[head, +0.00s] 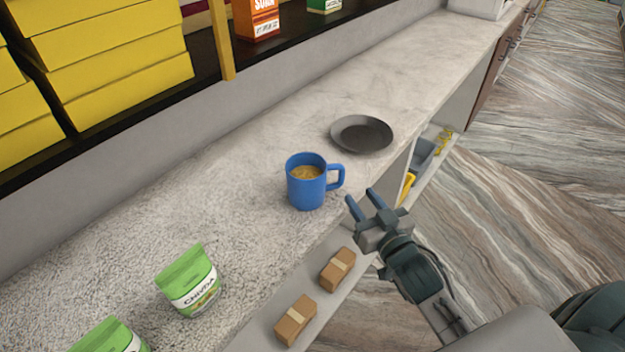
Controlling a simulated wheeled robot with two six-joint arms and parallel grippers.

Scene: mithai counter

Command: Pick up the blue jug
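The blue jug (306,187) stands upright on the pale stone counter (235,175). It looks like a mug, with a tan filling inside and its handle (337,177) pointing right. My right gripper (362,202) is just to the right of the jug, near the counter's front edge. Its two fingers are apart with nothing between them, and it appears clear of the jug. My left gripper is not in view.
A dark grey plate (361,134) lies behind the jug. Green chivda packets (188,281) stand at the front left. Brown wrapped boxes (338,269) sit on a lower shelf. Yellow boxes (115,65) are stacked on a back shelf. Counter left of the jug is clear.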

